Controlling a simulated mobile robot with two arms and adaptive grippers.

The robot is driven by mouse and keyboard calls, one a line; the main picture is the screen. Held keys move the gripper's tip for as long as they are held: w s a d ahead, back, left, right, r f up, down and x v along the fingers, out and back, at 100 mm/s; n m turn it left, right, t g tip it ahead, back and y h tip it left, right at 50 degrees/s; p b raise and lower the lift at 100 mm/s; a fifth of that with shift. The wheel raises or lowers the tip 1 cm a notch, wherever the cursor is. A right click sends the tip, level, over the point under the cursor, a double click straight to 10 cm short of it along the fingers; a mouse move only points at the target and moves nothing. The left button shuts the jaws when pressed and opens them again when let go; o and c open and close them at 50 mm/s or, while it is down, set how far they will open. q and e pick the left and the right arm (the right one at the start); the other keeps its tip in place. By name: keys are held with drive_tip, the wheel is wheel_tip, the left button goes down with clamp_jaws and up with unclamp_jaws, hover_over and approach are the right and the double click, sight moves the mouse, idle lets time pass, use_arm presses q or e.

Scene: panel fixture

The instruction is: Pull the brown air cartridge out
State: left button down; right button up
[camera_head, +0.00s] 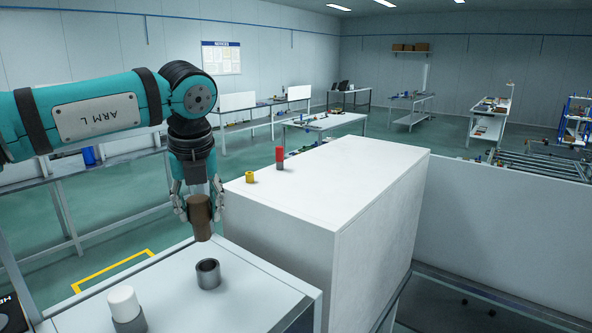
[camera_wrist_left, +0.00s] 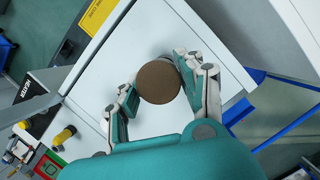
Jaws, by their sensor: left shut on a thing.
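The brown air cartridge (camera_head: 201,222) is an upright brown cylinder between the fingers of my left gripper (camera_head: 199,204). The gripper is shut on its sides and points down. The cartridge's lower end shows clear of a dark grey ring-shaped socket (camera_head: 208,274) on the white panel top (camera_head: 175,290); the socket looks open and empty. In the left wrist view the cartridge's round brown end (camera_wrist_left: 159,82) sits between both fingers. A white cartridge (camera_head: 123,302) stands in a grey socket at the front left. My right gripper is not in view.
A tall white box (camera_head: 335,195) stands close to the right of my left gripper. A red cylinder (camera_head: 280,156) in a grey base and a small yellow piece (camera_head: 250,177) are on its top. Work tables (camera_head: 325,122) stand far behind.

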sight(198, 201)
use_arm(q)
drive_tip(key=shift+r+p, duration=2.15)
drive_tip(key=shift+r, duration=1.65)
drive_tip(key=shift+f, duration=0.15)
